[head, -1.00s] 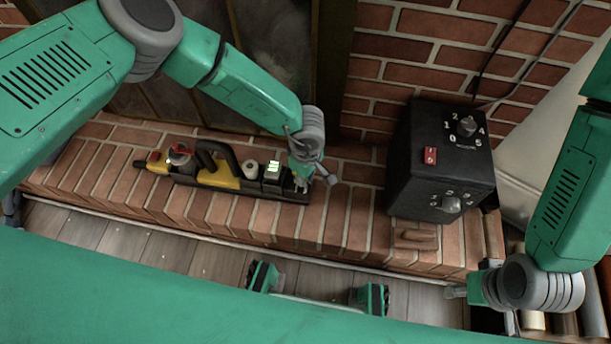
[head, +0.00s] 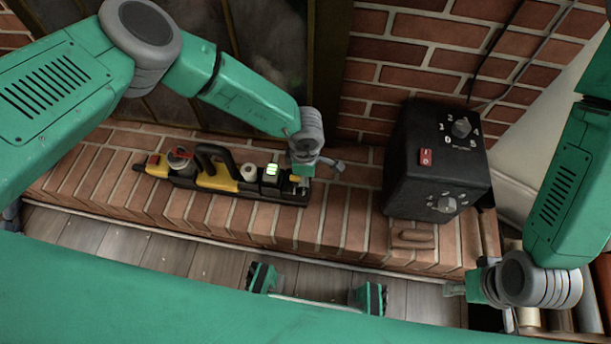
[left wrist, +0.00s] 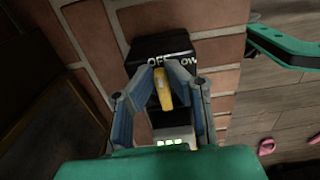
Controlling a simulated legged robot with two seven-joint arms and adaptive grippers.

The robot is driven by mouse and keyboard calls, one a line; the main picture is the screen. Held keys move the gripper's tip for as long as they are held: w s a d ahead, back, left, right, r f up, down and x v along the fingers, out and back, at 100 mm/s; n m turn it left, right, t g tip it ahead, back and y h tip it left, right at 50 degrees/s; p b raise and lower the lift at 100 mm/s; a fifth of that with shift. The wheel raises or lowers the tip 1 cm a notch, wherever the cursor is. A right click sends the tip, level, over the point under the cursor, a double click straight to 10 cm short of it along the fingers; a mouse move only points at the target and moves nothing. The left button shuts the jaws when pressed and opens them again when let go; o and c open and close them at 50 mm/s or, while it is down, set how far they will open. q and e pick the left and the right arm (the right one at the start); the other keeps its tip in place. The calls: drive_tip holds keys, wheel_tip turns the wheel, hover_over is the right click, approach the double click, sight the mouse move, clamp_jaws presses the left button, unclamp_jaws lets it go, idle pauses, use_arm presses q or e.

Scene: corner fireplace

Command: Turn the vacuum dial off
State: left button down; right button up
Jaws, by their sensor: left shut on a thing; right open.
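The vacuum (head: 219,178), long, black and yellow with a black handle, lies along the brick ledge left of centre in the head view. Its dial is a narrow yellow knob (left wrist: 162,88) on a black end panel (left wrist: 190,54), with white lettering reading "OFF" and partly hidden letters beside it. My left gripper (head: 300,184) is over the vacuum's right end. In the left wrist view its fingers (left wrist: 160,80) are shut on the yellow knob from both sides. My right gripper (head: 453,290) is open and empty at the lower right, away from the vacuum.
A black box (head: 420,175) with two numbered knobs and a red switch stands on the brick ledge (head: 340,225) to the right. A loose brown piece (head: 412,236) lies before it. Brick wall is behind; wooden floor (head: 190,258) is in front.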

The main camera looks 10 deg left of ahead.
use_arm(q)
drive_tip(key=shift+s, duration=0.15)
drive_tip(key=c, duration=1.6)
unclamp_jaws()
drive_tip(key=shift+r, duration=0.4)
wheel_tip(320, 180, up, 11)
